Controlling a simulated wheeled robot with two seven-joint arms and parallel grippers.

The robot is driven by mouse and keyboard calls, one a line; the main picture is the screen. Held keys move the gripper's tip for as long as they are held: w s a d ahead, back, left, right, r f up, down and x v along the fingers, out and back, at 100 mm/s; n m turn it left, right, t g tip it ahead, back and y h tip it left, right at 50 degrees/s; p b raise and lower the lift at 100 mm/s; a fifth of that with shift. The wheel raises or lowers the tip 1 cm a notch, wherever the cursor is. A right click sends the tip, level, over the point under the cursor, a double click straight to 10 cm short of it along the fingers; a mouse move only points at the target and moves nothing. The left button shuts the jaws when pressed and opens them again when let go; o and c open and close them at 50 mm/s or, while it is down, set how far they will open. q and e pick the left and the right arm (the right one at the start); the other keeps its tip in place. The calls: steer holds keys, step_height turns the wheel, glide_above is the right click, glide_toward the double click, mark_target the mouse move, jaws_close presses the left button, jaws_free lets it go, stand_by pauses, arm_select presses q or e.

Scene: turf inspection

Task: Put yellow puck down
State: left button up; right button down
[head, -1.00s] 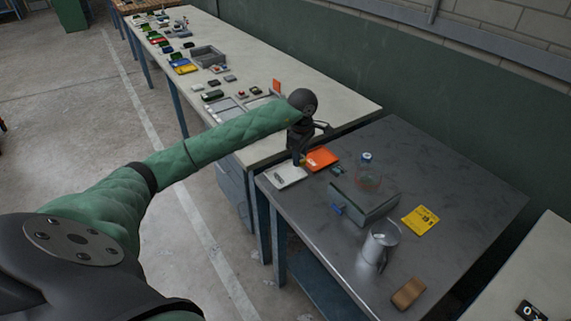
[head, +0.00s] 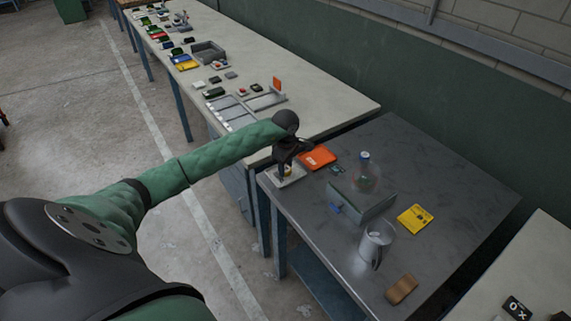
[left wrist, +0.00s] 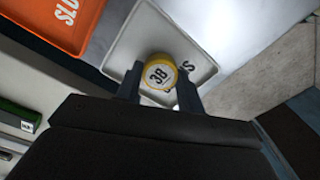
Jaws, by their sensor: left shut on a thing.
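My left gripper (head: 284,172) is at the near left corner of the dark metal table (head: 440,170). It is shut on the yellow puck (left wrist: 160,74), which is marked 38 and sits between the two fingers in the left wrist view. The puck is over the white tray (left wrist: 122,50), inside its rim as seen from the wrist. The tray also shows in the head view (head: 296,178), partly covered by the gripper. Whether the puck touches the tray floor I cannot tell. My right gripper is not in view.
An orange tray (head: 318,157) lies right beside the white one. A grey box (head: 362,205), a clear flask (head: 366,178), a metal jug (head: 374,245), a yellow card (head: 415,219) and a brown block (head: 401,289) stand further right. The table's back right is clear.

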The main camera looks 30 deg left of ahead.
arm_select(q)
steer(key=shift+f, duration=0.2)
steer(key=o, duration=0.9)
steer(key=shift+o, duration=0.3)
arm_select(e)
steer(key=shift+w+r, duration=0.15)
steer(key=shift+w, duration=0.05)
arm_select(q)
steer(key=shift+r, duration=0.15)
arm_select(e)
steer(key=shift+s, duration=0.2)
